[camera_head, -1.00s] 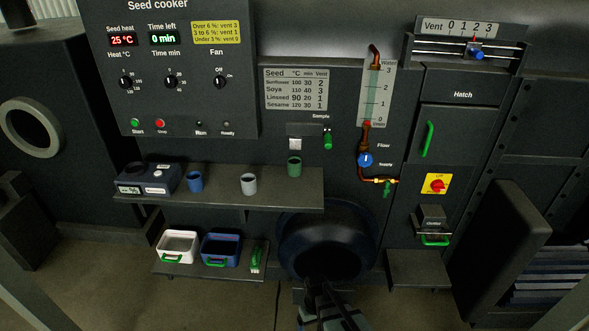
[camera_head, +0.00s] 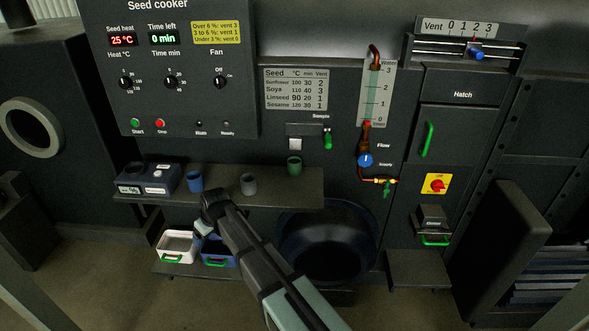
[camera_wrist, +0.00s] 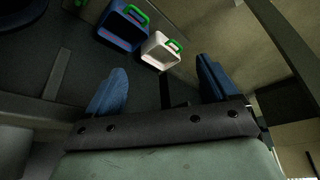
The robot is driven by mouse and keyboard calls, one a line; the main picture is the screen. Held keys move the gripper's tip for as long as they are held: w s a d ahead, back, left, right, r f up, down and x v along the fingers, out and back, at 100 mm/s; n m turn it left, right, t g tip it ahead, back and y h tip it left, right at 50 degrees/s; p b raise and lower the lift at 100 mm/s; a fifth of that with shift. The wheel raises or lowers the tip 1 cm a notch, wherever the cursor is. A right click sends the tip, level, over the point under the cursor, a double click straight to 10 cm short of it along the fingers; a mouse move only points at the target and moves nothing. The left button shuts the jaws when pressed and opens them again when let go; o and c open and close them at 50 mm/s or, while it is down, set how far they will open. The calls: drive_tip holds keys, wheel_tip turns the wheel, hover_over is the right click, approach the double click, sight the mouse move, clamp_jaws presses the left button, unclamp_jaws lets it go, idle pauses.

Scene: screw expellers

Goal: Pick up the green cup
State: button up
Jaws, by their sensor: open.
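The green cup (camera_head: 294,166) stands upright on the right end of the upper shelf, below the sample spout, in the head view. A grey cup (camera_head: 248,184) and a blue cup (camera_head: 195,181) stand left of it on the same shelf. My arm reaches up from the bottom of the head view to the front of the shelf, left of and lower than the green cup. My gripper (camera_wrist: 160,88) shows two blue fingers spread wide apart in the wrist view, with nothing between them. The green cup is not in the wrist view.
The upper shelf (camera_head: 220,200) also holds a dark meter box (camera_head: 148,177). Below are a white bin (camera_head: 177,246) and a blue bin (camera_head: 218,254), the blue one partly hidden by my arm. A round dark drum (camera_head: 330,240) opens right of my arm.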

drive_tip(key=w+r+m+t, duration=0.2)
drive_tip(key=w+r, duration=0.6)
drive_tip(key=r, duration=0.2)
drive_tip(key=w+d+r+m+t+h, duration=0.1)
drive_tip(key=w+d+r+m, duration=0.3)
drive_tip(key=d, duration=0.5)
drive_tip(key=w+d+r+m+h, duration=0.2)
drive_tip(key=w+d+r, duration=0.1)
drive_tip(key=w+d, duration=0.4)
drive_tip(key=w+d+r+m+t+h, duration=0.1)
drive_tip(key=w+d+r+m, duration=0.25)
drive_tip(key=d, duration=0.65)
approach(294, 162)
drive_tip(key=f, duration=0.1)
drive_tip(key=shift+s+d+f+x, duration=0.1)
drive_tip(key=shift+x, duration=0.8)
drive_tip(key=shift+s+d+f+x, duration=0.1)
drive_tip(key=shift+s+x, duration=0.05)
drive_tip(key=shift+x, duration=0.8)
drive_tip(key=shift+s+d+f+x, duration=0.1)
drive_tip(key=shift+x, duration=0.8)
drive_tip(key=shift+c, duration=0.5)
drive_tip(key=c, duration=1.1)
